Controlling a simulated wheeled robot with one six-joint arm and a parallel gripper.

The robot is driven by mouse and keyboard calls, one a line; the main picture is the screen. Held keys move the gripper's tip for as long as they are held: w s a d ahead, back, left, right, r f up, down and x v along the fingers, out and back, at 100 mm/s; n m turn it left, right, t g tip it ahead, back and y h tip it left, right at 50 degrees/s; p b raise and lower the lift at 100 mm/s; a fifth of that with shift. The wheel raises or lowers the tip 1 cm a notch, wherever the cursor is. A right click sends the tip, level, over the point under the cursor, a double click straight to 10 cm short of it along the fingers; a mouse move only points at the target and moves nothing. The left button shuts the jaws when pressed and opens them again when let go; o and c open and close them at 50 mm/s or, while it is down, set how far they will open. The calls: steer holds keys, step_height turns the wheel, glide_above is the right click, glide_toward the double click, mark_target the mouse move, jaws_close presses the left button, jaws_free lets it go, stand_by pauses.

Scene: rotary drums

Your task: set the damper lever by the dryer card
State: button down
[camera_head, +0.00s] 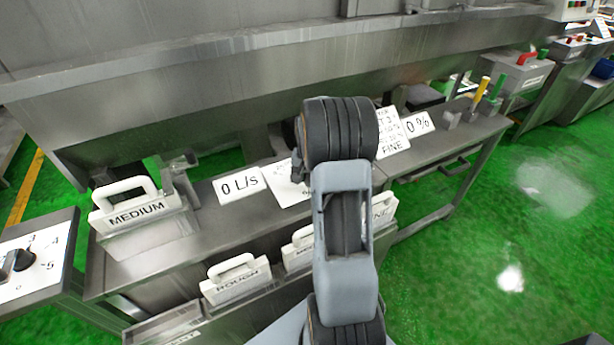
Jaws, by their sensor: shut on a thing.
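A white card (393,135) stands on the steel bench, partly hidden by my arm; its last line reads "FINE" and the lines above are too small or covered to read fully. A lever with a yellow handle (481,91) and one with a green handle (497,86) stand upright at the bench's right end. I cannot tell which lever is the damper lever. My arm rises through the middle of the view. My gripper is hidden behind its dark wrist joint, so its jaws and anything in them do not show.
A white "MEDIUM" plate with a handle (138,208) stands at the bench's left. A "ROUGH" plate (236,280) and others hang along the front. Displays read "0 L/s" (240,186) and "0 %" (417,124). A dial panel (35,258) is at far left. Green floor is clear at right.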

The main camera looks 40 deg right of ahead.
steer(key=shift+r, duration=0.1)
steer(key=c, duration=0.9)
jaws_free()
steer(key=shift+o, duration=0.2)
step_height(320, 180, up, 14)
